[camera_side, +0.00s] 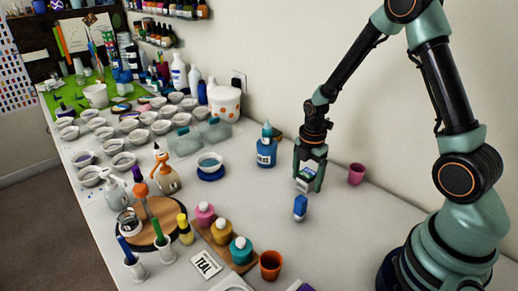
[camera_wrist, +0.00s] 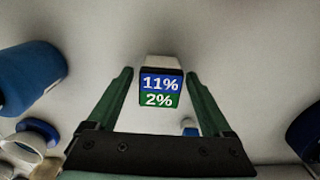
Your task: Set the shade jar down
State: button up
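A small block-like jar (camera_wrist: 160,85) has a pale part and blue and green bands reading "11%" and "2%". In the wrist view it lies between the tips of my fingers, with narrow gaps seeming to show at its sides. In the side view the jar (camera_side: 305,182) shows partly between the fingers, low over the table. My gripper (camera_side: 309,180) points down there and in the wrist view (camera_wrist: 158,75) its two fingers flank the jar. I cannot tell whether the fingers grip it, or whether its base touches the table.
A small blue item (camera_side: 300,207) stands just in front of my gripper. A blue bottle (camera_side: 266,153) is to the left and a pink cup (camera_side: 356,174) to the right. An orange cup (camera_side: 271,265) stands near the front. Bare table lies between the pink and orange cups.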

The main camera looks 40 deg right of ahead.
notch_tip(320, 180, up, 11)
jog(key=shift+r, duration=0.15)
jog(key=r, duration=0.1)
notch_tip(320, 180, up, 8)
jog(key=m+t, duration=0.3)
jog(key=m, duration=0.5)
send_over(307, 173)
jog(key=s+a, duration=0.3)
jog(key=a, duration=0.1)
jog(key=s+a+r+m+t, duration=0.2)
jog(key=s+a+r+m, duration=0.1)
jog(key=m, duration=0.7)
jog(key=shift+s+a+r+t, duration=0.35)
jog(key=shift+s+a, duration=0.2)
jog(key=shift+s, duration=0.55)
